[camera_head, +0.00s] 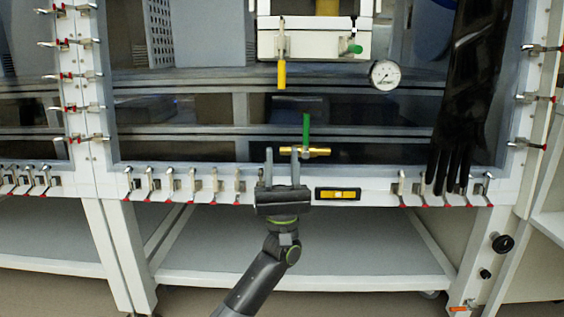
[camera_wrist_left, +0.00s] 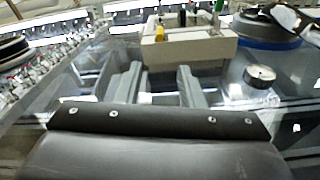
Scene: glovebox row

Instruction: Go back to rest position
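My left gripper (camera_head: 281,158) points up in front of the glovebox's lower frame, with its arm coming from below. Its two fingers stand apart, and I see nothing held between them. In the left wrist view the fingers (camera_wrist_left: 158,85) also show a clear gap. A brass valve with an upright green handle (camera_head: 306,130) is at the right fingertip in the head view; I cannot tell whether they touch. My right gripper is not in view.
A yellow-handled valve (camera_head: 281,74) and a round gauge (camera_head: 384,74) are above. A black glove (camera_head: 470,90) hangs at the right. Metal clamps (camera_head: 210,185) line the frame's lower edge. The shelf (camera_head: 350,262) below looks empty.

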